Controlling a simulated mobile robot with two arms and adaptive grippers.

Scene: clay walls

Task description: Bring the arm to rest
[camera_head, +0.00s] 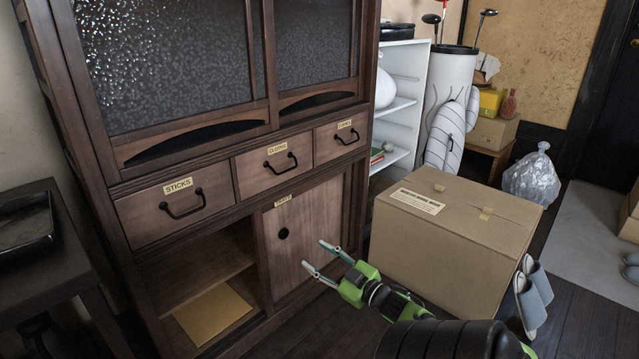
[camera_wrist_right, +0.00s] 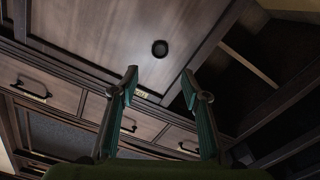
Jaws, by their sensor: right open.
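My right gripper (camera_head: 328,259) is open and empty in the head view, in front of the lower part of a dark wooden cabinet (camera_head: 225,168). Its two fingers are apart and point left toward the sliding door panel (camera_head: 311,228) with a round black pull (camera_head: 283,233). In the right wrist view the open fingers (camera_wrist_right: 166,84) frame the cabinet front, with the door's black pull (camera_wrist_right: 159,48) beyond them. Nothing is between the fingers. My left gripper is not in view.
The cabinet has three labelled drawers (camera_head: 178,206) and an open lower compartment holding a tan sheet (camera_head: 212,312). A dark side table (camera_head: 50,265) stands at the left.

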